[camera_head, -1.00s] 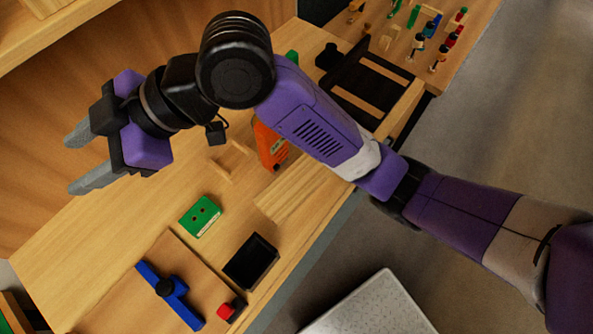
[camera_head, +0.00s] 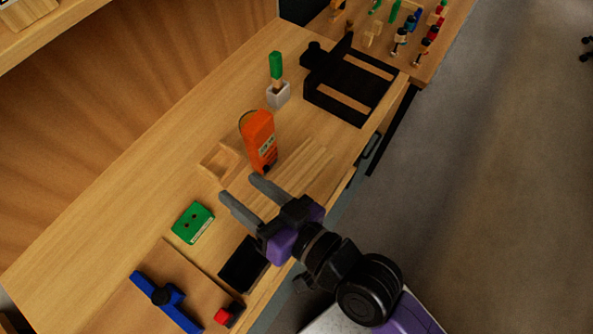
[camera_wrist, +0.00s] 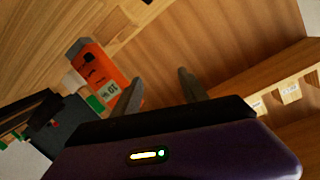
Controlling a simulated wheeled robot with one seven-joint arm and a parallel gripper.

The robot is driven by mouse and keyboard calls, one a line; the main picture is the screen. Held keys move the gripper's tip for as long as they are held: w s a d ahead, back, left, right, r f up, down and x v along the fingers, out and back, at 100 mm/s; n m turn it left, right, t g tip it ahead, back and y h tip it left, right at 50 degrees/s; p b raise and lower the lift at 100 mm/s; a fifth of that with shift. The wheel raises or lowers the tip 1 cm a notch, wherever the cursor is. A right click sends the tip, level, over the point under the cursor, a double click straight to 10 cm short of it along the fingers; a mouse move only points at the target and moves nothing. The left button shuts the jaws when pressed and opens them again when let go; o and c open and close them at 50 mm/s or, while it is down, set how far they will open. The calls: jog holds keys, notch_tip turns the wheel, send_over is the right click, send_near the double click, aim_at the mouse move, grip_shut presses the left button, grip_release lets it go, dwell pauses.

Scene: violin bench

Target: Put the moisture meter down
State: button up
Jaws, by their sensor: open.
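The orange moisture meter (camera_head: 261,140), with a pale label on its face, stands on the wooden bench near the middle. Nothing holds it. My gripper (camera_head: 237,187) is open and empty, in front of the meter and apart from it, with its fingers pointing up and left in the head view. In the wrist view the meter (camera_wrist: 102,75) shows left of the open fingers (camera_wrist: 160,77). A shallow wooden tray (camera_head: 218,163) lies just left of the meter. I cannot tell whether the meter's base rests in anything.
A green box (camera_head: 193,222), a black open bin (camera_head: 243,264) and a blue tool (camera_head: 166,299) lie at the lower left. A green-handled tool (camera_head: 276,68) stands in a white holder (camera_head: 278,95) behind the meter. A black slotted tray (camera_head: 347,84) lies farther back.

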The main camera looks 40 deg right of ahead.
jog(key=s+d+n+h, duration=0.1)
jog(key=s+d, duration=0.5)
jog(key=s, duration=0.3)
jog(key=s+d+n+g+h, duration=0.1)
jog(key=s+d+h, duration=0.1)
jog(key=s+d, duration=0.4)
jog(key=s, duration=0.4)
jog(key=shift+s+d+f+h, duration=0.2)
jog(key=shift+d+f+h, duration=0.1)
jog(key=shift+f, duration=0.1)
